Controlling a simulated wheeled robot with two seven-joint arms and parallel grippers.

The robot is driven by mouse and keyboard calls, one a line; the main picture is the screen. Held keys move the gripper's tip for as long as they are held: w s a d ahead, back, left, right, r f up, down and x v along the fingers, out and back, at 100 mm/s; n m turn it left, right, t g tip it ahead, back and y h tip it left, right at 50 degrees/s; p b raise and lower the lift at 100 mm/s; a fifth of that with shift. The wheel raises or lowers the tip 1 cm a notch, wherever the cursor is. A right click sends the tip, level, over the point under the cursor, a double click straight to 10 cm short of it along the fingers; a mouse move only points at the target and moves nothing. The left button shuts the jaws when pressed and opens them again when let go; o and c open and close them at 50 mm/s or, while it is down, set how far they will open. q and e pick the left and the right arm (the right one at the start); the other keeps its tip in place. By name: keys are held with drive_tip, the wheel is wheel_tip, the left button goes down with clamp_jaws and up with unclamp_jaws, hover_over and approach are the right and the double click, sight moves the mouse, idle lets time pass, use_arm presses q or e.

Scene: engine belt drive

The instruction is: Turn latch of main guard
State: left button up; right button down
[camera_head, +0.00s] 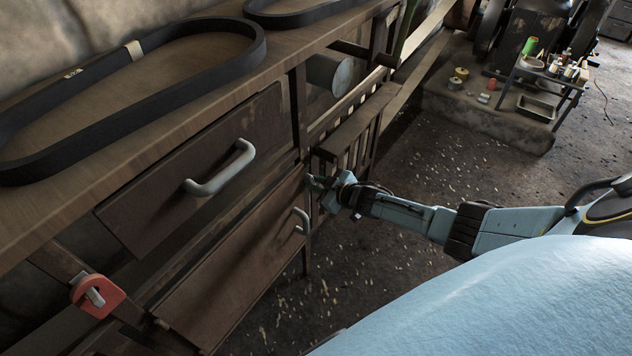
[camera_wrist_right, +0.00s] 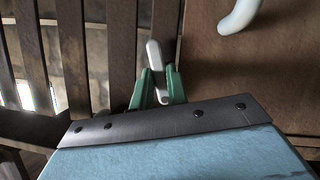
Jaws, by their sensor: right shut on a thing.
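My right gripper (camera_head: 318,187) reaches in from the right to the bench front, beside the dark wooden slats. In the right wrist view its green fingers (camera_wrist_right: 158,86) are shut on a small pale elongated latch (camera_wrist_right: 154,54), which stands nearly upright in the picture. The latch sits at the border between the slats (camera_wrist_right: 123,45) and a brown wooden panel (camera_wrist_right: 220,80). In the head view the latch is hidden by the gripper. My left gripper is not in view.
A drawer (camera_head: 150,200) and a lower door (camera_head: 215,290) with grey handles are beside the gripper. A red plate with a grey lever (camera_head: 97,296) is at lower left. Black belts (camera_head: 190,72) lie on the bench top (camera_head: 215,95).

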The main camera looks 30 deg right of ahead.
drive_tip(key=shift+d+m+g+y+b, duration=0.15)
drive_tip(key=shift+m+g+y+b, duration=0.15)
drive_tip(key=shift+m+y, duration=0.55)
drive_tip(key=shift+m+h, duration=0.25)
drive_tip(key=shift+m, duration=0.1)
drive_tip(key=c, duration=1.4)
unclamp_jaws()
